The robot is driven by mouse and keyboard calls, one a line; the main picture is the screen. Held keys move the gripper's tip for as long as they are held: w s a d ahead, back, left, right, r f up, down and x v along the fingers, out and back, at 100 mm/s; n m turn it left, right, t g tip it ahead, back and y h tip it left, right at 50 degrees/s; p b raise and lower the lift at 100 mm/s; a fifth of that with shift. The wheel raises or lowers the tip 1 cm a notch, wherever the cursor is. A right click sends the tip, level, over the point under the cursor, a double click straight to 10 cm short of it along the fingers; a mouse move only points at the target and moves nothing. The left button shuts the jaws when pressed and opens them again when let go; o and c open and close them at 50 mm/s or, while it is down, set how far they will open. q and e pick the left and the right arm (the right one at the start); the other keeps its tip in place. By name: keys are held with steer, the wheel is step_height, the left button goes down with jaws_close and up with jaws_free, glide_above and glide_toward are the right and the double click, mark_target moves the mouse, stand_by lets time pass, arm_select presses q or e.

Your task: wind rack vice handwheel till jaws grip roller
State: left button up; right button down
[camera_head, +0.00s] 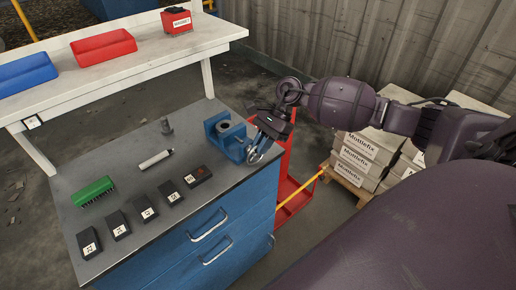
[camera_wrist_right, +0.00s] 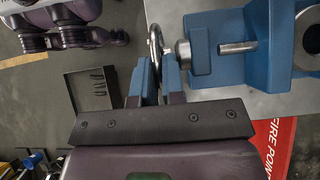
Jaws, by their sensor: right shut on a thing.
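The blue rack vice (camera_head: 229,141) stands at the right end of the grey bench. In the right wrist view its blue body (camera_wrist_right: 258,75) shows with a bare metal screw (camera_wrist_right: 237,47). A grey round part with a dark centre, seemingly the roller (camera_head: 223,126), sits in the vice; contact with the jaws cannot be told. The metal handwheel (camera_wrist_right: 154,42) is seen nearly edge-on at the vice's outer end. My right gripper (camera_wrist_right: 157,80) is shut on the handwheel rim, one blue finger on each side. It also shows in the head view (camera_head: 262,142). My left gripper is out of view.
On the bench lie a white cylinder (camera_head: 156,159), a green brush (camera_head: 92,190) and several black blocks (camera_head: 118,225). A small grey piece (camera_head: 166,126) stands behind. A raised shelf (camera_head: 110,65) holds bins. Boxes (camera_head: 360,155) and a red stand (camera_head: 292,193) are right of the bench.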

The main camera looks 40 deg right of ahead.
steer(key=shift+d, duration=0.1)
stand_by(0.3)
steer(key=c, duration=1.2)
jaws_free()
steer(key=b+v, duration=0.1)
steer(key=v, duration=0.9)
steer(key=shift+d+r, duration=0.2)
steer(key=shift+d, duration=0.25)
